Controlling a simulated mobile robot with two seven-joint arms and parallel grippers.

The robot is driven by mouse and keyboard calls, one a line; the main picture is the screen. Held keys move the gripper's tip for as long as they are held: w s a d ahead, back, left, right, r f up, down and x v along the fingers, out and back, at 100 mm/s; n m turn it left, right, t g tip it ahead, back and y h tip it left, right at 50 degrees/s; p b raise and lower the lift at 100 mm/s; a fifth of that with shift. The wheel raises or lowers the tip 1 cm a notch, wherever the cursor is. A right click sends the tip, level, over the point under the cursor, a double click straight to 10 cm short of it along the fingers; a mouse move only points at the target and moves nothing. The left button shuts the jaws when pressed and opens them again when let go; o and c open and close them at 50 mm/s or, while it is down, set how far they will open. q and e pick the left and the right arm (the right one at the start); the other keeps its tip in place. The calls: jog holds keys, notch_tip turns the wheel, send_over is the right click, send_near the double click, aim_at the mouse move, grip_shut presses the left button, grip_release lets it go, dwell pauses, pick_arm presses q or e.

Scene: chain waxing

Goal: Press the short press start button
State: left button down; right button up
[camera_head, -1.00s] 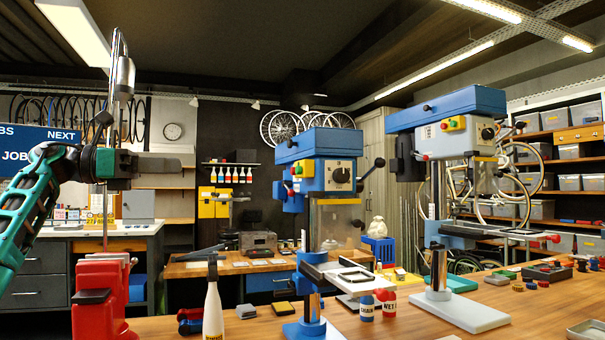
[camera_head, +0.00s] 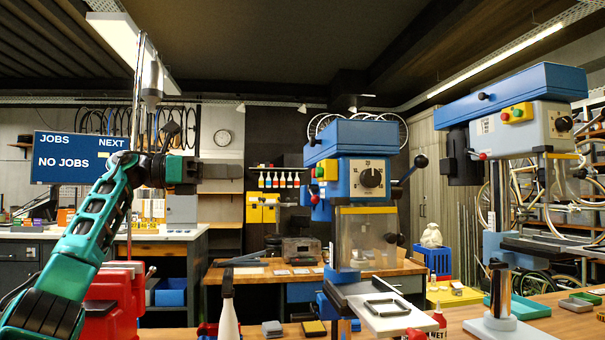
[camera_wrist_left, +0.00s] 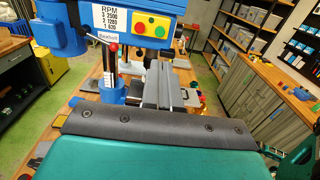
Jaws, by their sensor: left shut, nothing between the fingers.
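The short drill press (camera_head: 349,145) stands in the middle of the head view, with a blue head and a large black dial on its front. Its yellow button panel (camera_head: 327,170) carries a green and a red button on the left of the head. My left gripper (camera_head: 236,171) is shut and empty, left of the press and roughly at panel height, with a clear gap between. In the left wrist view a yellow panel (camera_wrist_left: 153,25) shows a red and a green button beyond my teal gripper body.
A taller drill press (camera_head: 516,110) with its own button panel stands at the right. A lever with a red knob (camera_wrist_left: 113,47) hangs by the panel in the wrist view. A red vise-like block (camera_head: 113,295) and a white bottle (camera_head: 228,318) stand below my left arm.

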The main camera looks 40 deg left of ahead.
aim_at(322, 172)
pick_arm(q)
jog(key=x, duration=1.4)
jog(key=shift+w, duration=0.1)
